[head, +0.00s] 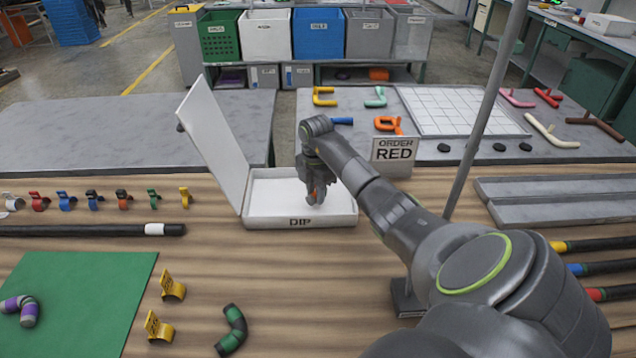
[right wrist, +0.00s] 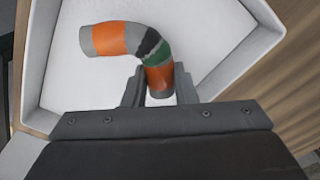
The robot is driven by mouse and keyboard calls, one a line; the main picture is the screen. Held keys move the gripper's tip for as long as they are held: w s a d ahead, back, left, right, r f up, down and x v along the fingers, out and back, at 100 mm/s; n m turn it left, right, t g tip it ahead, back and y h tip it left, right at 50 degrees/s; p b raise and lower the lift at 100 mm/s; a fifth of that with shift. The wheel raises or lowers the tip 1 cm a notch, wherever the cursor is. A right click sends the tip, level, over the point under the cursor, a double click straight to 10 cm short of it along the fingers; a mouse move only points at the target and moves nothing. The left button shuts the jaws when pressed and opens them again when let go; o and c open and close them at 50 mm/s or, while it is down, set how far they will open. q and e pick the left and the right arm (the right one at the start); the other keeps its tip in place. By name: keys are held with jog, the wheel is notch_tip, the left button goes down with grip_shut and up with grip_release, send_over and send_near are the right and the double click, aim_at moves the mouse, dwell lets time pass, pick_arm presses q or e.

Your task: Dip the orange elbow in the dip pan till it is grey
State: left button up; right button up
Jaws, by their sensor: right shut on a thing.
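The dip pan (head: 300,222) is a shallow white tray marked DIP, with its white lid (head: 215,140) standing open at the left. My right gripper (head: 317,193) is inside the pan's outline, pointing down. In the right wrist view the orange elbow (right wrist: 110,39) is a bent piece with orange bands, grey ends, and a black and a green band at the bend. My right gripper (right wrist: 160,88) is shut on its near arm, over the white pan floor. I cannot tell whether the elbow touches the floor. My left gripper is not in view.
A sign (head: 397,151) reading ORDER RED stands right of the pan. A green-and-black elbow (head: 232,330) lies in front, and a green mat (head: 90,295) is at the left. A thin grey pole (head: 485,110) rises right of the pan. Small coloured clips line the left.

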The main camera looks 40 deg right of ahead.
aim_at(315, 193)
notch_tip(315, 193, up, 11)
jog(key=p, duration=0.8)
jog(key=shift+f, duration=0.2)
jog(key=shift+f, duration=0.1)
